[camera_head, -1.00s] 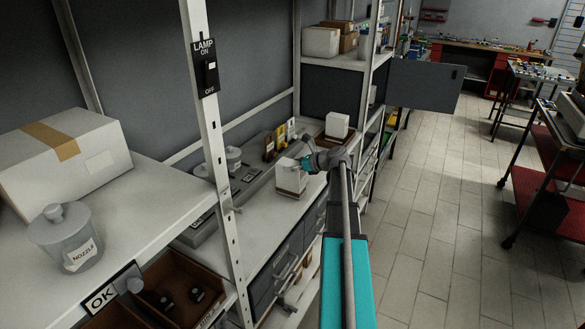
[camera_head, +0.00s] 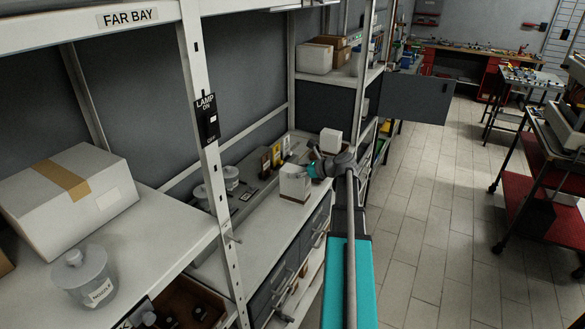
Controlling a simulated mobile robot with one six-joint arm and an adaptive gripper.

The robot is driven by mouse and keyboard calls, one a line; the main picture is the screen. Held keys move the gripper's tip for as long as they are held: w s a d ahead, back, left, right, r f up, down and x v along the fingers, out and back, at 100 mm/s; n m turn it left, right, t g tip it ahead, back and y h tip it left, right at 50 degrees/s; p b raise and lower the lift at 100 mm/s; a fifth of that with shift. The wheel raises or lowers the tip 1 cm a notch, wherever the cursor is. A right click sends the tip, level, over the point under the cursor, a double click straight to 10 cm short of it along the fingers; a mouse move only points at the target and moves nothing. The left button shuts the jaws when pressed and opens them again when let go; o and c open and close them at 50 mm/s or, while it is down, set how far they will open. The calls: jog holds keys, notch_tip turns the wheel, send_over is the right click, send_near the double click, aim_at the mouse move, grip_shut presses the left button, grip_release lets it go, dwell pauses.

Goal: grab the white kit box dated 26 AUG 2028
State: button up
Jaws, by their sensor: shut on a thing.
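A white box (camera_head: 295,187) with a brownish lower edge is at the front of the middle shelf (camera_head: 262,231). Its date is too small to read, so I cannot tell whether it is 26 AUG 2028. My gripper (camera_head: 304,171) is at the box's upper right side, shut on it. The fingers are small and partly hidden. I cannot tell whether the box rests on the shelf or is slightly raised. A second white box (camera_head: 330,140) stands farther back on the same shelf, apart from my gripper.
Several small upright packs (camera_head: 276,157) and grey lidded jars (camera_head: 231,176) stand behind the held box. A white rack post (camera_head: 209,150) with a lamp switch (camera_head: 207,118) is to the left. A taped carton (camera_head: 112,196) sits on the near shelf. The tiled aisle (camera_head: 440,190) is clear.

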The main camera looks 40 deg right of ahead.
jog(key=s+r+p, duration=0.3)
jog(key=s, duration=0.5)
jog(key=shift+s+r, duration=0.4)
jog(key=shift+f, duration=0.15)
